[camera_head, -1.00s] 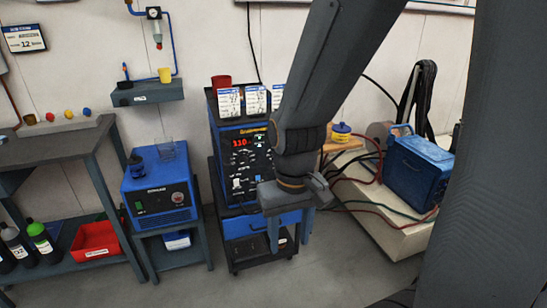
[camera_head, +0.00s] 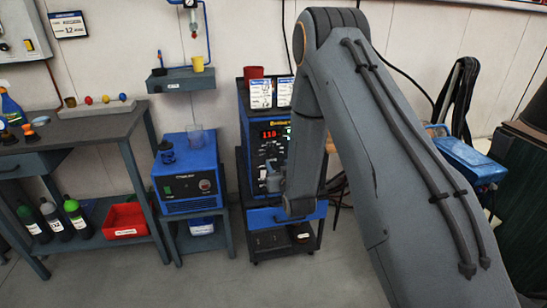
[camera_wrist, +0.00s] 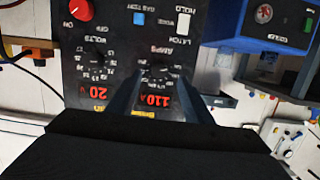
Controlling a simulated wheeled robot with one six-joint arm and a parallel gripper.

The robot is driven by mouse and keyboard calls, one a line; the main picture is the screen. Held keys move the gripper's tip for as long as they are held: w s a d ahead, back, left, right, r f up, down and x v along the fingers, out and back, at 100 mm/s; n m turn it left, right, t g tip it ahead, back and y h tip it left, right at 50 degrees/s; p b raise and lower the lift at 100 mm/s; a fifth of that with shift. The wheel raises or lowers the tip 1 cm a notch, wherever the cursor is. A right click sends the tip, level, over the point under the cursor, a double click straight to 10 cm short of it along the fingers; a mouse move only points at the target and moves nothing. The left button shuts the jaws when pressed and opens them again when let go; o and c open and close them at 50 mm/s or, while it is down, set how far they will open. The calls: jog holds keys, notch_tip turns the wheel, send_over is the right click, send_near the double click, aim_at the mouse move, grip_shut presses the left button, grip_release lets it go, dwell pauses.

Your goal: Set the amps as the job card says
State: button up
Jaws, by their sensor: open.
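The blue welder (camera_head: 247,128) stands in the middle on a cart, its dark panel facing me. Its red amps display (camera_wrist: 155,100) appears upside down in the wrist view and reads 110 A. The amps knob (camera_wrist: 159,73) is just beyond it, under the AMPS label. My gripper (camera_wrist: 160,80) is open, with fingers on either side of the knob; I cannot tell whether they touch it.
The volts display (camera_wrist: 97,93) reads 20, beside another knob (camera_wrist: 97,55). A red knob (camera_wrist: 80,9) and a white switch (camera_wrist: 183,24) are on the same panel. A smaller blue machine (camera_head: 188,178) stands left of the welder. My arm hides much on the right.

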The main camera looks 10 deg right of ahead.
aim_at(273, 153)
jog(key=shift+w+f+t+p, duration=0.15)
jog(key=shift+w+t, duration=0.2)
jog(key=shift+w, duration=1)
jog(key=shift+w+f+t+p, duration=0.15)
jog(key=shift+w+t, duration=0.15)
jog(key=shift+w, duration=1)
jog(key=shift+w+t+p, duration=0.15)
jog(key=shift+w+t, duration=0.2)
jog(key=shift+w, duration=1)
jog(key=c, duration=1)
